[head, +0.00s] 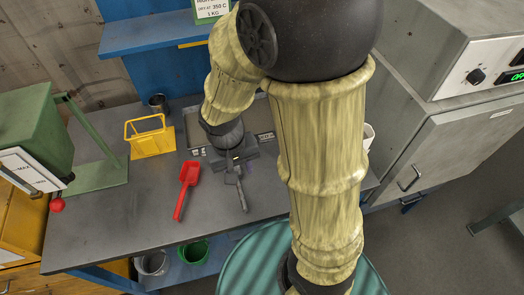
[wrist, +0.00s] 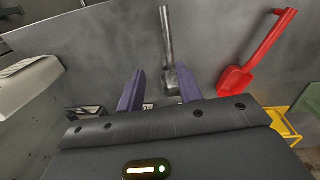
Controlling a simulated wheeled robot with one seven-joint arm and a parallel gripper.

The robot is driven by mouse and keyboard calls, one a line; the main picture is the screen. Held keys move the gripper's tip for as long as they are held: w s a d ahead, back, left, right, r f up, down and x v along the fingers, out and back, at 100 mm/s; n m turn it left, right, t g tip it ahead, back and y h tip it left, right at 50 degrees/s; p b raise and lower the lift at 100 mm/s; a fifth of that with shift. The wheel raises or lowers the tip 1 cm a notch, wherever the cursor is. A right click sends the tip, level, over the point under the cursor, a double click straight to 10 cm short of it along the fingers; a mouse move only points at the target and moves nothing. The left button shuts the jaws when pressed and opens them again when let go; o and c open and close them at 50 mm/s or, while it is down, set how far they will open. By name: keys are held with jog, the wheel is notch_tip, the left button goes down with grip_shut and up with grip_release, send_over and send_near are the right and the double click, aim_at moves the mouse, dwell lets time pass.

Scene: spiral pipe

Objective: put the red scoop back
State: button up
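The red scoop (head: 187,186) lies on the grey workbench, its handle toward the front edge. It also shows in the wrist view (wrist: 236,80) at the right, outside my fingers. A grey metal scoop (head: 240,190) lies to the right of the red one; in the wrist view (wrist: 167,38) it extends beyond my fingertips, its bowl partly hidden by the right finger. My gripper (wrist: 160,74) is open, its two purple fingers apart, over the bench near the grey scoop's bowl. I cannot tell whether it touches that scoop. It is right of the red scoop.
A yellow wire-framed holder (head: 152,142) stands behind the red scoop. A green press (head: 35,130) is at the left and a dark metal cup (head: 158,103) at the back. A grey tray is partly behind my arm. A grey oven cabinet (head: 440,150) stands right. The bench's front left is clear.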

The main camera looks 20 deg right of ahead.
jog(key=d+r+t+y, duration=0.1)
jog(key=d+r+t, duration=0.1)
jog(key=d, duration=0.4)
jog(key=shift+w+d+r+t, duration=0.2)
jog(key=shift+r+t, duration=0.1)
jog(key=shift+r, duration=0.35)
jog(key=p+v, duration=0.3)
jog(key=shift+w+r, duration=0.2)
jog(key=shift+w, duration=0.15)
